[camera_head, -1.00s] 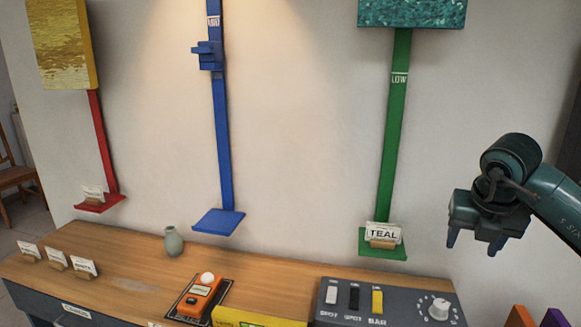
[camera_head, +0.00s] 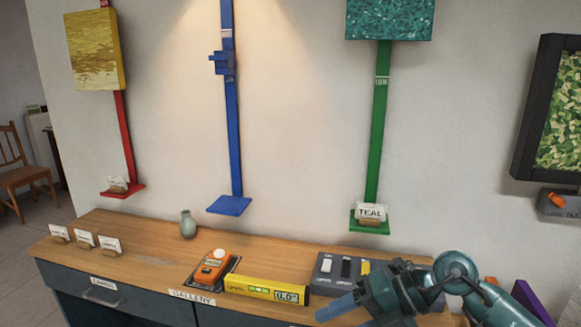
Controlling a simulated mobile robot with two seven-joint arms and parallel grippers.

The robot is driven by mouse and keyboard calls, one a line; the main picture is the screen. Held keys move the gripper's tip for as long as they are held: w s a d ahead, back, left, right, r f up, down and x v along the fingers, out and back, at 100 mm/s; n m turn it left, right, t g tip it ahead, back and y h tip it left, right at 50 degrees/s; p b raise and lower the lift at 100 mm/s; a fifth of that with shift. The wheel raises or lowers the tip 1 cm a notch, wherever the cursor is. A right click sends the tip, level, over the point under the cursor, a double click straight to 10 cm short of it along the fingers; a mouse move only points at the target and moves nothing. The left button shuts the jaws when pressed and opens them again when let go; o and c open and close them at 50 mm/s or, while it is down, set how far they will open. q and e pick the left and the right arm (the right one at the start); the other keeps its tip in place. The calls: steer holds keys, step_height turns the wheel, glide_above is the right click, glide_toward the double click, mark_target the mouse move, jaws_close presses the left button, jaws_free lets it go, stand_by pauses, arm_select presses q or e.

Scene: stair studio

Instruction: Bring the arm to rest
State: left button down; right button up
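My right arm (camera_head: 455,275) comes in from the lower right. Its dark teal gripper (camera_head: 338,306) points left, low over the front of the wooden counter (camera_head: 145,255). It covers part of the grey switch box (camera_head: 325,267). One finger shows clearly and the other is hard to make out, so I cannot tell how far apart they are. No object shows in the gripper. My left gripper is not in view.
A yellow level (camera_head: 265,290) and an orange device (camera_head: 212,268) lie left of the gripper. A vase (camera_head: 188,224) and several cards (camera_head: 84,240) stand farther left. A framed picture (camera_head: 560,110) hangs right.

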steer(key=s+a+r+m+t+y, duration=0.1)
steer(key=s+a+r+m+y, duration=0.2)
steer(key=a+y, duration=0.35)
steer(key=d+f+m+t+h+p, duration=0.1)
steer(key=d+f+m+t+h, duration=0.3)
steer(key=m+t, duration=0.55)
steer(key=d+f+m+t+h, duration=0.35)
steer(key=m+t, duration=0.25)
steer(key=m, duration=0.6)
steer(key=s+d+f+m+g+h, duration=0.2)
steer(key=s+f+m+g+h, duration=0.1)
steer(key=s+f, duration=0.3)
steer(key=s+d+f+m+g+h, duration=0.2)
steer(key=s+f+m, duration=0.3)
steer(key=f, duration=0.6)
steer(key=shift+s+d+f+g+h+p, duration=0.2)
steer(key=shift+s+d+g+h+p, duration=0.25)
steer(key=shift+g+h, duration=0.4)
steer(key=shift+a+m, duration=0.1)
steer(key=shift+m, duration=0.15)
